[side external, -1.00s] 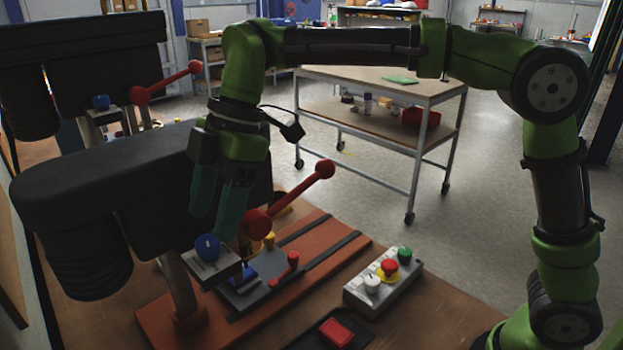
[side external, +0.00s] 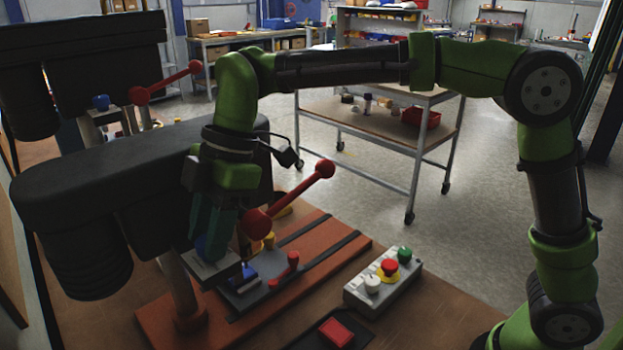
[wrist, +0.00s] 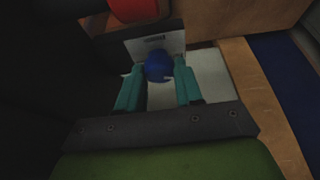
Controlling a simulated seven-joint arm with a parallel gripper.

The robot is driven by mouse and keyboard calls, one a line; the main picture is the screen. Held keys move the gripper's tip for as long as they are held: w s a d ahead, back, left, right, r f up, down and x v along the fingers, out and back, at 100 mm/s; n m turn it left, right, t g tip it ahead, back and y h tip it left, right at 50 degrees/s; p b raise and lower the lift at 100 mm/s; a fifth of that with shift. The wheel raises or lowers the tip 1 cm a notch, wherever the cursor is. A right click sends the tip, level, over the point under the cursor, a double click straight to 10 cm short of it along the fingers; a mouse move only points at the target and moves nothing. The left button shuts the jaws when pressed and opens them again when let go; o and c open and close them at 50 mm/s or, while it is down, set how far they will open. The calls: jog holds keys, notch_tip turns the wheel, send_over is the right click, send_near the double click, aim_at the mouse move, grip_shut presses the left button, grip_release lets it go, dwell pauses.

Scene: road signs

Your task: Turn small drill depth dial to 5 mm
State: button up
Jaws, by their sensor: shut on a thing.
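The near drill (side external: 110,185) is a black drill press with a blue depth dial (side external: 202,247) on a grey bracket beside its column. My gripper (side external: 212,240) points down, its teal fingers at the dial. In the wrist view, the round blue dial (wrist: 158,67) sits between the two teal fingertips (wrist: 160,72), and the gripper is shut on it. A pale plate (wrist: 155,45) with small dark marks lies behind the dial. The marks are too small to read, and I cannot tell the dial's setting.
A red lever (side external: 290,197) stands close right of my gripper. Below are an orange slotted base (side external: 335,245) and a vise with red handle (side external: 288,270). A button box (side external: 384,285) is to the right. A second drill (side external: 90,65) with its own blue dial (side external: 101,102) stands behind.

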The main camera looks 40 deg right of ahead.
jog(key=shift+r+m, duration=0.1)
jog(key=shift+m, duration=0.3)
jog(key=m+t, duration=0.1)
jog(key=m, duration=0.1)
jog(key=m+t, duration=0.1)
jog(key=m, duration=0.2)
jog(key=shift+s+m, duration=0.2)
jog(key=shift+m, duration=0.1)
jog(key=m+t+h, duration=0.1)
jog(key=m, duration=0.2)
jog(key=shift+a+m+t, duration=0.15)
jog(key=shift+m+t, duration=0.15)
jog(key=m, duration=0.1)
jog(key=m+h, duration=0.1)
jog(key=m, duration=0.1)
jog(key=shift+s+a+m+t+h, duration=0.1)
jog(key=shift+m+t+h, duration=0.2)
jog(key=m+h, duration=0.1)
jog(key=m, duration=0.2)
jog(key=m+h, duration=0.1)
jog(key=m, duration=0.2)
jog(key=shift+a+h, duration=0.15)
jog(key=shift+h, duration=0.15)
jog(key=m+h, duration=0.1)
jog(key=m, duration=0.3)
jog(key=shift+a, duration=0.1)
jog(key=shift+m+g+h, duration=0.5)
jog(key=shift+m+h, duration=0.1)
jog(key=shift+m, duration=1)
